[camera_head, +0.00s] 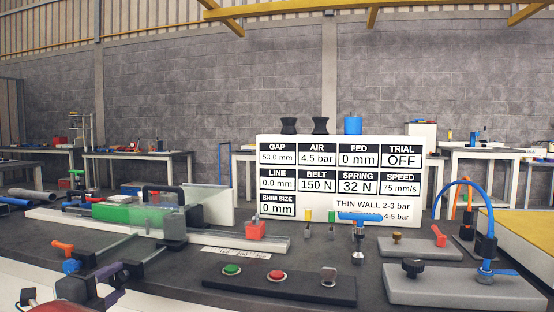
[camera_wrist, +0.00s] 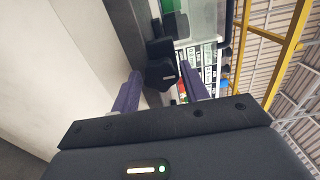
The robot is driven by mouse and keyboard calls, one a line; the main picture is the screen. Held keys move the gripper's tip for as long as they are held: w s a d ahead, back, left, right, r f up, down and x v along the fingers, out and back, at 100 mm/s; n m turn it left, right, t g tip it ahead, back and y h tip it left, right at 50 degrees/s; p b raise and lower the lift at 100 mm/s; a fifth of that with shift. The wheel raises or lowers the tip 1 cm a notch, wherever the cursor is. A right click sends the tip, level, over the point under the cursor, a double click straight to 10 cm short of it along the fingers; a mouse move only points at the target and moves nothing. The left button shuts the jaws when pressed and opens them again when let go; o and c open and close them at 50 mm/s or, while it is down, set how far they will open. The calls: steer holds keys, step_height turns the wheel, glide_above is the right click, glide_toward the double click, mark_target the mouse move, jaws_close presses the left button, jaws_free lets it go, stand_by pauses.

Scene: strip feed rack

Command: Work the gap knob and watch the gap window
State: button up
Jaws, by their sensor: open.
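The gap window (camera_head: 276,158) is the top left box on the white display board, and it reads 53.0 mm. A dark knob (camera_wrist: 160,72) with a small light mark is in the wrist view, straight ahead of my gripper (camera_wrist: 160,88). The purple fingers are open, one on each side of the knob; I cannot tell whether they touch it. I see no label naming it the gap knob. In the head view my gripper (camera_head: 104,286) is at the lower left, at the near end of the feed rack (camera_head: 173,225), and partly hides that end.
The display board (camera_head: 348,178) also reads air 4.5 bar, fed 0 mm, trial OFF. A button panel (camera_head: 255,288) with green and red buttons lies front centre. A grey plate (camera_head: 450,290) with another black knob (camera_head: 412,266) is at right. A red block (camera_head: 256,229) stands mid-bench.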

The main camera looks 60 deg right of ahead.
steer(key=v, duration=0.6)
stand_by(0.4)
steer(key=o, duration=0.3)
steer(key=shift+a, duration=0.1)
steer(key=v, duration=0.5)
steer(key=shift+s+a+r, duration=0.1)
steer(key=shift+s+a, duration=0.05)
steer(key=shift+a, duration=0.25)
